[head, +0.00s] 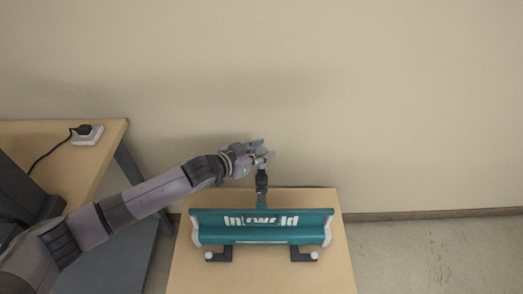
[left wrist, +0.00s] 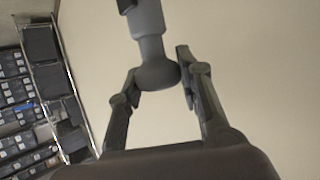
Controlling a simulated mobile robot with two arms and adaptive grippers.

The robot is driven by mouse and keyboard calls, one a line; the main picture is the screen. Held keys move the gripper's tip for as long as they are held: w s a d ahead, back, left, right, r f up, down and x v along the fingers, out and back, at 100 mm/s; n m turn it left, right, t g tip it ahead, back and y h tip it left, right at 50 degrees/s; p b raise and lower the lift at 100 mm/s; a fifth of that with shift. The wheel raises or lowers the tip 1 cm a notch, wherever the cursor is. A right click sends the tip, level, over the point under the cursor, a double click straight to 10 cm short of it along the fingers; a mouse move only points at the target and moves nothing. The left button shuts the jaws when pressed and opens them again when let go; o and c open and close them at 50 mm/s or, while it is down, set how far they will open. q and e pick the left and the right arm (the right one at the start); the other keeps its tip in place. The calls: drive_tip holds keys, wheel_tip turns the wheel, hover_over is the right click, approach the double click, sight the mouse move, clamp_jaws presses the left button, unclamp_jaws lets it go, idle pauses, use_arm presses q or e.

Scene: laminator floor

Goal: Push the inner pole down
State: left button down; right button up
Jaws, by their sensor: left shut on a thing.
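The teal laminator (head: 205,236) with white lettering stands on a small wooden table. A dark upright pole (head: 262,183) rises at its back middle, from a teal lower part. My left gripper (head: 261,155) is at the upper end of this pole and hides its top. In the left wrist view the pole (left wrist: 149,35) is grey and ends in a rounded knob (left wrist: 157,76). My left gripper (left wrist: 160,82) is shut on that knob, one finger on each side. My right gripper is not in view.
A second desk (head: 95,160) at the left holds a white socket block (head: 87,136) with a black plug and cable. The beige wall (head: 400,120) is close behind. Floor at the right is clear.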

use_arm(q)
wheel_tip(320, 180, down, 5)
drive_tip(key=b, duration=0.2)
drive_tip(key=shift+r+b, duration=0.15)
drive_tip(key=shift+b, duration=0.2)
drive_tip(key=shift+s+r, duration=0.1)
drive_tip(key=c, duration=1.6)
unclamp_jaws()
drive_tip(key=o, duration=0.4)
drive_tip(key=v, duration=1.2)
